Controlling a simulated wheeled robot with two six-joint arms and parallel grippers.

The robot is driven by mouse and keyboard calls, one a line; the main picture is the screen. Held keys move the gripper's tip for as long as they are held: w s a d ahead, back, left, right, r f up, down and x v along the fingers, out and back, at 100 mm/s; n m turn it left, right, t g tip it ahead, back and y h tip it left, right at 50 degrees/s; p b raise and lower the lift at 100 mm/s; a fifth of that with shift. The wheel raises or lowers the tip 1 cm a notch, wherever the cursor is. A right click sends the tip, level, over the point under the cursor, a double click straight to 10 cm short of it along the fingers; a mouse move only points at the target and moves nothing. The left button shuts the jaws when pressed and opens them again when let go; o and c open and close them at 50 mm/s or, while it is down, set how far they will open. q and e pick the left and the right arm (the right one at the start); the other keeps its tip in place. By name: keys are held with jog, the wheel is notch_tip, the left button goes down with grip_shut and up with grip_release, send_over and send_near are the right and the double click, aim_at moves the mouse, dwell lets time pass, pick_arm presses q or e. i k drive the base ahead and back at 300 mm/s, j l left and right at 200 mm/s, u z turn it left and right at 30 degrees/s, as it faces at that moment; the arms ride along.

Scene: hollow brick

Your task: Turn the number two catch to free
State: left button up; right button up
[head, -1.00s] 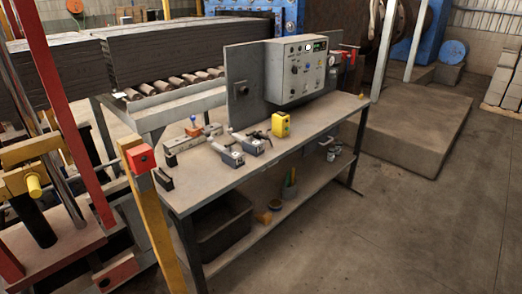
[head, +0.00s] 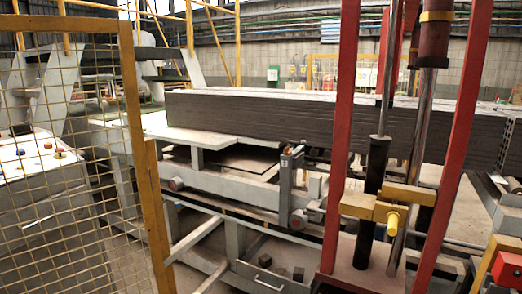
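No part is clearly readable as the number two catch. A grey upright bracket (head: 286,188) stands at the front of the grey machine frame, in the middle of the head view. It has a small dark plate with a pale mark (head: 285,161) and a small orange-red piece (head: 298,150) at its top. The mark is too small to read for certain. Neither of my grippers is in view.
A yellow-framed mesh guard (head: 150,185) stands at the left, before a control desk (head: 40,165). Red posts (head: 345,130) and a cylinder with a yellow clamp (head: 388,207) stand at the right. A long dark grey stack (head: 260,122) lies behind.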

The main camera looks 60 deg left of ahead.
aim_at(286, 151)
jog(key=u, duration=1.65)
